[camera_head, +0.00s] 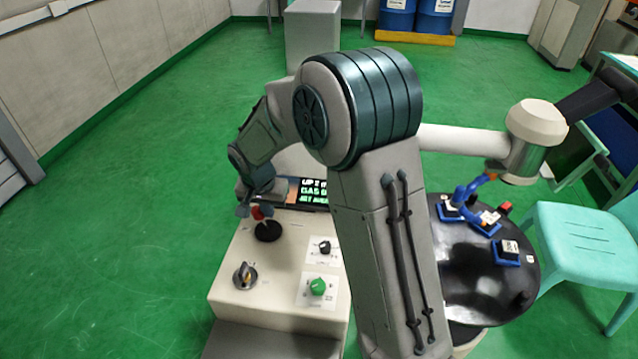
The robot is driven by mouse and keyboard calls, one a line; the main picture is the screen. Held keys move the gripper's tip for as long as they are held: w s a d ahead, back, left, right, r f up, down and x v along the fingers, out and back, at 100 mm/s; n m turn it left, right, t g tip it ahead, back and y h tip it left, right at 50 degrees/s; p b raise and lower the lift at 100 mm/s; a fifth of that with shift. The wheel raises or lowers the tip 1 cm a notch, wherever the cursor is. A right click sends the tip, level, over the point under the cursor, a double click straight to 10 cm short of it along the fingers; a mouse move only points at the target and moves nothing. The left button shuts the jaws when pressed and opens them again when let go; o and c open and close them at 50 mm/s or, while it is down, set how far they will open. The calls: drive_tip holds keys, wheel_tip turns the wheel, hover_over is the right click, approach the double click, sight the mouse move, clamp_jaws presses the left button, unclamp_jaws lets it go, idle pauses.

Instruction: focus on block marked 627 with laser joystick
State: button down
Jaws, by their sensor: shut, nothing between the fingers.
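The joystick (267,230) stands on the pale console (237,305), with a black round base and a red-orange top. My gripper (246,208) is shut and empty at the upper left of the joystick top, very close to it. I cannot tell whether they touch. Several small blue blocks with pale label faces sit on the black round table (465,285) at right, one of them a block (507,252) near the right rim. The numbers are too small to read, so I cannot tell which block is marked 627. My arm hides the table's left part.
The console also carries a grey-black rotary knob (245,276), a black knob (324,247), a green knob (317,287) and a screen (314,192) with green text. A mint chair (580,245) stands at right. Green floor at left is clear.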

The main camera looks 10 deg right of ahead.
idle(0.4)
drive_tip(key=shift+s+d+b, duration=0.2)
drive_tip(key=shift+s+d, duration=0.1)
drive_tip(key=shift+d, duration=0.4)
drive_tip(key=shift+s+d+b, duration=0.2)
drive_tip(key=shift+s+d, duration=0.1)
drive_tip(key=shift+d, duration=0.35)
wheel_tip(320, 180, up, 7)
drive_tip(key=p, duration=0.4)
